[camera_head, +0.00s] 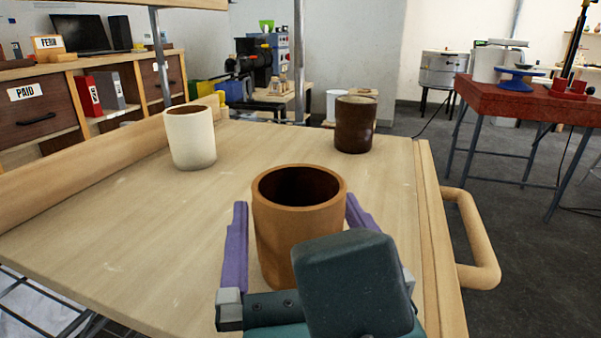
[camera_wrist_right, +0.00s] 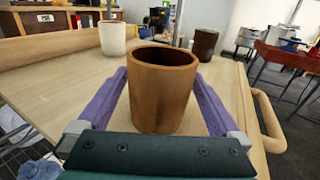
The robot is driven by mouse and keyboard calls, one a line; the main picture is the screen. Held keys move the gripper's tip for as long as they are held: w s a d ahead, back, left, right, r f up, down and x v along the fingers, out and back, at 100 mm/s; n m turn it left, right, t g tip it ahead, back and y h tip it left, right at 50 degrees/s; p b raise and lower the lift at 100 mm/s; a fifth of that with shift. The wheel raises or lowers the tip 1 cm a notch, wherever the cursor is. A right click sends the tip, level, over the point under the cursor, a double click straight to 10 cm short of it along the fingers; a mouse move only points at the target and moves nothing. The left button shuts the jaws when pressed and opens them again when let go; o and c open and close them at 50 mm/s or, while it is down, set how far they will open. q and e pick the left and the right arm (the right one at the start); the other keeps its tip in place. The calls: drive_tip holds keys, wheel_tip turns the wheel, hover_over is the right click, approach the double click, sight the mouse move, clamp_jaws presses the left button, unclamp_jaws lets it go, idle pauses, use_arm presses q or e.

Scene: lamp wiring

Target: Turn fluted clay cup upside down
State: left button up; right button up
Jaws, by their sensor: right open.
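An orange-brown clay cup (camera_head: 299,228) stands upright on the wooden cart top, its dark open mouth facing up. I take it as the fluted clay cup; the wrist view (camera_wrist_right: 162,95) shows faint vertical dents in its wall. My right gripper (camera_head: 296,203) is open, with one purple finger on each side of the cup. In the wrist view small gaps seem to show between the fingers and the cup wall. The cup's lower front is partly hidden by my gripper in the head view. My left gripper is not in view.
A cream cup (camera_head: 191,138) stands at the back left of the cart top (camera_head: 120,250), and a dark brown cup (camera_head: 355,125) at the back right. A raised wooden rail (camera_head: 90,160) runs along the left, a handle (camera_head: 478,240) sits on the right. The left middle is clear.

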drive_tip(key=c, duration=1.5)
